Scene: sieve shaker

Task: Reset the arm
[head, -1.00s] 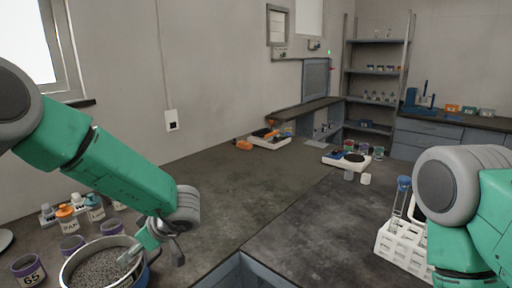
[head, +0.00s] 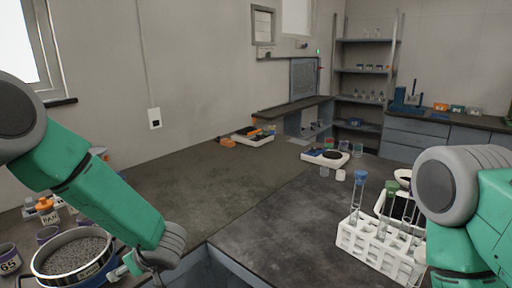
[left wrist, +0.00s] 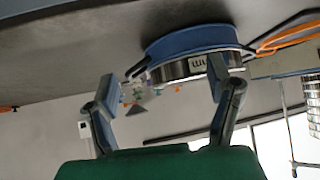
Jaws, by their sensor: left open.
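My left gripper (left wrist: 163,80) is open in the left wrist view, with its two fingers spread apart. In the head view it (head: 124,270) is partly cut off at the bottom, just right of the sieve. The round metal sieve (head: 78,254) is full of grey grains and stands on the left bench. In the left wrist view the sieve (left wrist: 185,68) shows its metal wall and blue band beyond the fingers. I cannot tell whether a finger touches it. My right arm shows at the right edge; its gripper is out of view.
A white tube rack (head: 372,246) with glass tubes stands on the right. Labelled jars (head: 47,212) crowd the left end near the sieve. A balance (head: 325,157) stands farther back. The middle of the dark bench (head: 215,185) is clear.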

